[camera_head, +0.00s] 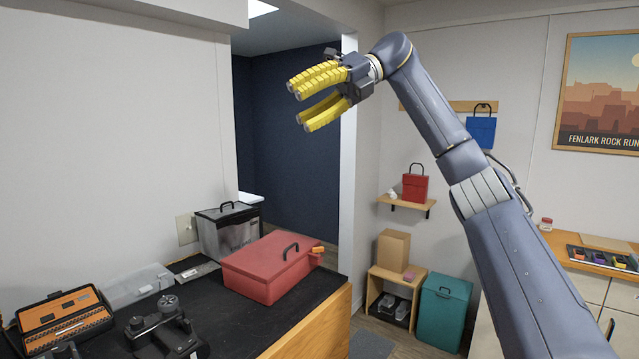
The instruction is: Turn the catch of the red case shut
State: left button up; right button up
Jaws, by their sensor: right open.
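The red case (262,275) lies with its lid down on the black worktop, near the worktop's right end. A black handle stands up on its lid. A small orange catch (318,250) sits at its right end; I cannot tell its exact turn from here. My right gripper (299,108) is open and empty, with yellow ribbed fingers pointing left. It is raised high above the case, well apart from it. My left gripper is not in view.
Behind the case stands a grey box with a black lid (228,232). To the left are a clear container (138,287), an orange-and-black tool case (62,318) and a black controller (165,332). The air above the worktop is clear.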

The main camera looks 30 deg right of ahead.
jog(key=w+d+f+m+t+h, duration=0.1)
jog(key=w+d+f+h, duration=0.25)
jog(key=f, duration=0.35)
jog(key=w+d+f+m+t+h, duration=0.1)
jog(key=w+d+f+h, duration=0.25)
jog(key=f, duration=0.45)
jog(key=m+h, duration=0.1)
jog(key=h, duration=0.4)
send_near(318, 255)
jog(key=x, duration=0.8)
jog(key=shift+w+d+r, duration=0.2)
jog(key=shift+w, duration=0.15)
jog(key=shift+c, duration=0.3)
grip_shut()
jog(key=c, duration=1)
grip_release()
jog(key=shift+c, duration=0.2)
jog(key=o, duration=1.1)
